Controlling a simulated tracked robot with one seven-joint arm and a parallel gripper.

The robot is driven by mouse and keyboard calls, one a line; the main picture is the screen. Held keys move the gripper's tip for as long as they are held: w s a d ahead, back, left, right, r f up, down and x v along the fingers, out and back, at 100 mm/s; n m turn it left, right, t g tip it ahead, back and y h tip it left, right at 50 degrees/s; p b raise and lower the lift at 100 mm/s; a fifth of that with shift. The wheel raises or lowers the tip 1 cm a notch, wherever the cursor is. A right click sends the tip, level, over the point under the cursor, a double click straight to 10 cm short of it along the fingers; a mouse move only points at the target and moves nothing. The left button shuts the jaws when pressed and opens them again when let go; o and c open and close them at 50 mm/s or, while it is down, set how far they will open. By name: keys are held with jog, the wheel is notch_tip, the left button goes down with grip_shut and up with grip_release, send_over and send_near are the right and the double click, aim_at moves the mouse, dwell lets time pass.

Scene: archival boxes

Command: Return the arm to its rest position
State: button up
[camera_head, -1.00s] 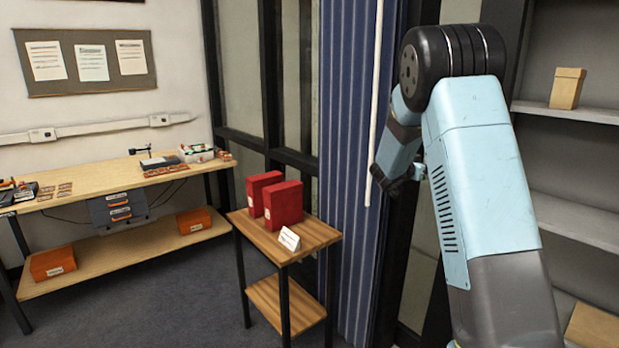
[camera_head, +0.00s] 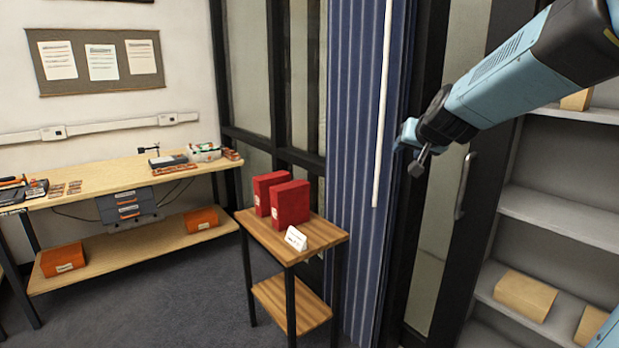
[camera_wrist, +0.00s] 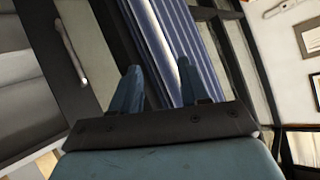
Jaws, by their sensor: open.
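My gripper (camera_head: 412,150) is at the end of my arm, which reaches in from the upper right in the head view. It hangs in the air in front of the dark door frame, just right of the blue striped curtain (camera_head: 350,150). In the wrist view my gripper (camera_wrist: 157,85) shows two blue fingers standing apart with nothing between them. The curtain (camera_wrist: 170,40) lies beyond the fingers there. Two red boxes (camera_head: 291,205) stand upright on a small wooden table (camera_head: 325,240), well below and left of my gripper.
A white card (camera_head: 296,238) stands on the small table. At right, a grey shelf (camera_head: 560,220) holds cardboard boxes (camera_head: 525,295). A door handle (camera_head: 464,187) is near the arm. A workbench (camera_head: 100,185) with tools stands at left. The carpet (camera_head: 170,290) between is clear.

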jog(key=s+f+n+g, duration=0.1)
jog(key=s+f+g, duration=0.2)
jog(key=s, duration=1.1)
jog(key=s+f+n+g, duration=0.1)
jog(key=s+f+g, duration=0.2)
jog(key=s, duration=1.2)
jog(key=shift+s+a+f+n+h, duration=0.25)
jog(key=shift+s+f+n+h, duration=0.05)
jog(key=shift+n, duration=0.1)
